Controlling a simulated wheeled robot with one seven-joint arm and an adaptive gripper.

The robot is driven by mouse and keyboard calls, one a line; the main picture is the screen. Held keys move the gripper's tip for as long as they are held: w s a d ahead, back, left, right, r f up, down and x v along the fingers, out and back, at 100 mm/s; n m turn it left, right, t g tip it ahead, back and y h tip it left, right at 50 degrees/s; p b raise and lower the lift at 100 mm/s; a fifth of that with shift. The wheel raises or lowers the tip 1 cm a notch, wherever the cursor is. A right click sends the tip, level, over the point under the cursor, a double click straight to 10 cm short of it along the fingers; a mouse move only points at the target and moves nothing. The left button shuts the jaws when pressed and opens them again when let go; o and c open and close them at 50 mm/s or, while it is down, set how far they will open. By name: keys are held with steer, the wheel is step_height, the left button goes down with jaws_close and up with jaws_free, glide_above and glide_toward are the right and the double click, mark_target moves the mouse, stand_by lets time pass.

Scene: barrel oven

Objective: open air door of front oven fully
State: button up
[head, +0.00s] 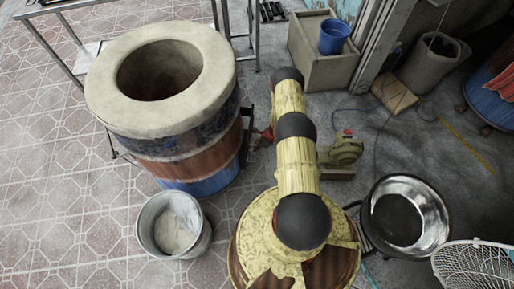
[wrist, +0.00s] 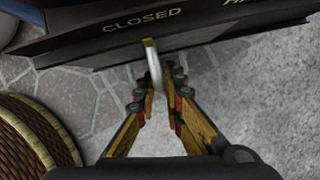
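The front oven (head: 122,118) is a barrel with a pale rim and blue and rust bands, left of my arm in the head view. In the wrist view, a dark plate (wrist: 90,42) at the top carries the word "CLOSED" and part of another word. A pale metal lever (wrist: 154,65) sticks out from under its edge, towards me. My gripper (wrist: 160,92) has its fingers apart, one on each side of the lever's near end. I see a gap on the right; contact on the left is unclear. In the head view the air door is hidden.
A grey bucket (head: 150,238) stands in front of the oven. A small yellow-green machine (head: 345,150) and a metal bowl (head: 432,215) are right of my arm. A woven basket (wrist: 58,145) is at left in the wrist view. Tiled floor at left is clear.

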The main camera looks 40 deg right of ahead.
jaws_close()
stand_by(0.4)
